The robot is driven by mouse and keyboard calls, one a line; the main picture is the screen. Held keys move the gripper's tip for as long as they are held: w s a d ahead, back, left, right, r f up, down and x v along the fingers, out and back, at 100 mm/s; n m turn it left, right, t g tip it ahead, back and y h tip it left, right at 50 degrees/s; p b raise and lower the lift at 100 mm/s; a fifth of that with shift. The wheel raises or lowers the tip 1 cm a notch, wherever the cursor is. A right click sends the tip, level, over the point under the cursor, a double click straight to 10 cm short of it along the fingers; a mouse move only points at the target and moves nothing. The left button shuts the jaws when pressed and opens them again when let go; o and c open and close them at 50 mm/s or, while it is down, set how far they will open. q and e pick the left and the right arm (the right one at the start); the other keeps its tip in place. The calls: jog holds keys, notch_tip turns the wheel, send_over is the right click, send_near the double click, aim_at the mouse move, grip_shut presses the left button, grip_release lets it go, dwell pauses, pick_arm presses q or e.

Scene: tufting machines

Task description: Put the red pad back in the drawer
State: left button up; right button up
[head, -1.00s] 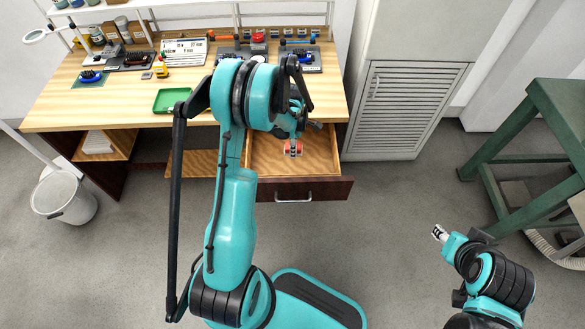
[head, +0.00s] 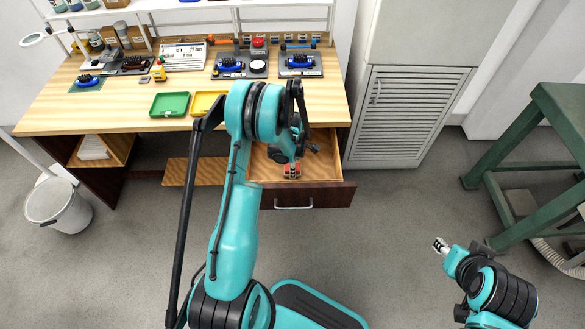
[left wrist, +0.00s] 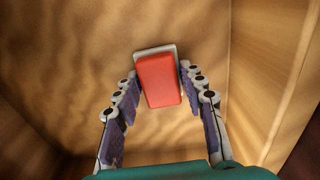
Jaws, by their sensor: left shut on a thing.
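The red pad (head: 292,172) is a small red block with a pale backing. My left gripper (left wrist: 160,72) is shut on the red pad (left wrist: 160,82), with one finger on each side of it. In the head view the left gripper (head: 291,165) is over the open drawer (head: 333,196), close to its front panel. Wooden drawer surfaces fill the left wrist view around the pad. I cannot tell whether the pad touches the drawer floor. My right gripper (head: 440,245) is out over the floor at the right, far from the drawer; its opening is too small to read.
The wooden table (head: 110,112) holds a green tray (head: 170,104), a yellow tray (head: 206,103) and several blue-handled devices at the back. A grey cabinet (head: 408,110) stands right of the drawer. A green metal stand (head: 560,120) is at the far right. My left arm hides part of the drawer.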

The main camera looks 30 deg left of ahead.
pick_arm(q)
jog(key=o, duration=1.1)
jog(key=shift+f, duration=0.15)
